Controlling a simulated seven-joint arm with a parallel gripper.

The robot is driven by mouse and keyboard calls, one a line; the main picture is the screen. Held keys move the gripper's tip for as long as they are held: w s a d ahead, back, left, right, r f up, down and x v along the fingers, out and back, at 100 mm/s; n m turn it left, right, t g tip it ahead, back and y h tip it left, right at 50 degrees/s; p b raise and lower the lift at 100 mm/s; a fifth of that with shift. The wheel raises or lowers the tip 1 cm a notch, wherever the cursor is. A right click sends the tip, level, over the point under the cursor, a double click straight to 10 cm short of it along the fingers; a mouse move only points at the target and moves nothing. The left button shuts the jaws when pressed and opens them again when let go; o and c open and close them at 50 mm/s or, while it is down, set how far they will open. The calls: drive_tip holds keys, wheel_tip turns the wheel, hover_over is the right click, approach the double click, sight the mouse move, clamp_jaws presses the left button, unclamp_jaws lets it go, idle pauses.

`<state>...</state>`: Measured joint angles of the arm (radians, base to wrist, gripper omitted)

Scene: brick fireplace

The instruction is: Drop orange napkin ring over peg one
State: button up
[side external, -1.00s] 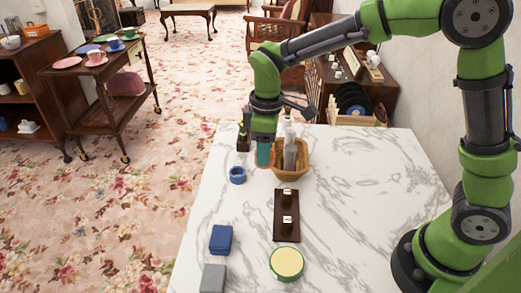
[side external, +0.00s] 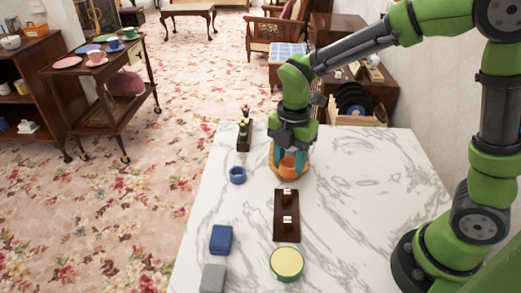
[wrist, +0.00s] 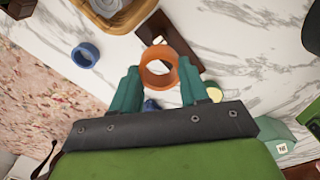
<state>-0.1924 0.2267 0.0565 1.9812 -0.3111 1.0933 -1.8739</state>
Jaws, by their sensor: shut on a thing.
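The orange napkin ring (side external: 288,164) is held between the teal fingers of my gripper (side external: 290,160), above the far part of the marble table. In the wrist view the ring (wrist: 159,67) sits between the two fingertips, and its opening shows. The dark brown peg board (side external: 287,232) lies on the table, nearer the side camera than my gripper. It bears two short pegs, a far one (side external: 287,197) and a near one (side external: 287,224), each with a small white label too small to read. The ring is apart from both pegs.
A wicker basket (side external: 305,172) is mostly hidden behind my gripper. A blue ring (side external: 237,175) lies left of the board. A blue box (side external: 220,240), a grey box (side external: 213,278) and a round cream-topped tin (side external: 286,263) stand nearer. The table's right side is clear.

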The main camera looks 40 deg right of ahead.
hover_over(287, 192)
drive_tip(key=shift+f, duration=2.9)
drive_tip(key=shift+f, duration=2)
drive_tip(key=o, duration=1.1)
wheel_tip(287, 192, up, 17)
drive_tip(key=shift+f, duration=0.1)
